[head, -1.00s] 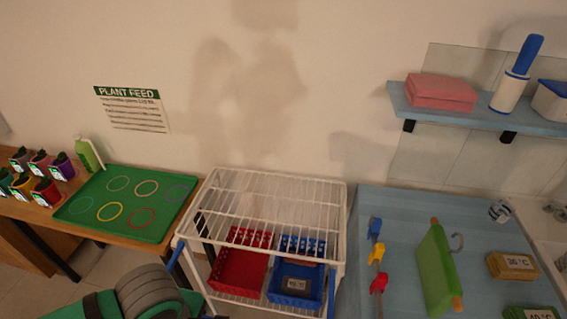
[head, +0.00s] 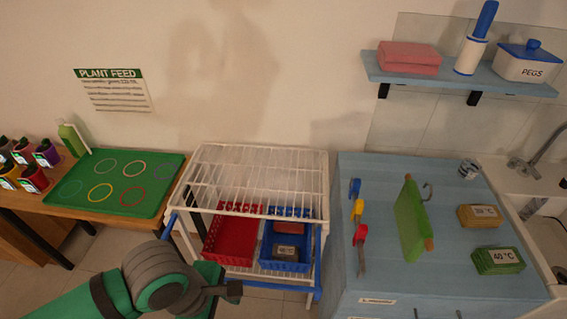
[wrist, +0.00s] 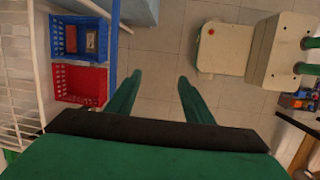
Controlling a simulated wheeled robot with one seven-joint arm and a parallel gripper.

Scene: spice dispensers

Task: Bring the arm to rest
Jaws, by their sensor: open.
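My green arm (head: 160,283) shows at the bottom of the head view, left of centre, in front of the white wire rack. In the wrist view my gripper (wrist: 160,80) has its two green fingers spread apart with nothing between them. Bare floor tiles show beyond the fingers.
The rack (head: 318,190) holds a red basket (head: 232,240) and a blue basket (head: 284,266), close by my arm. A green tray (head: 150,207) with coloured rings lies left. A blue cabinet (head: 375,270) stands right.

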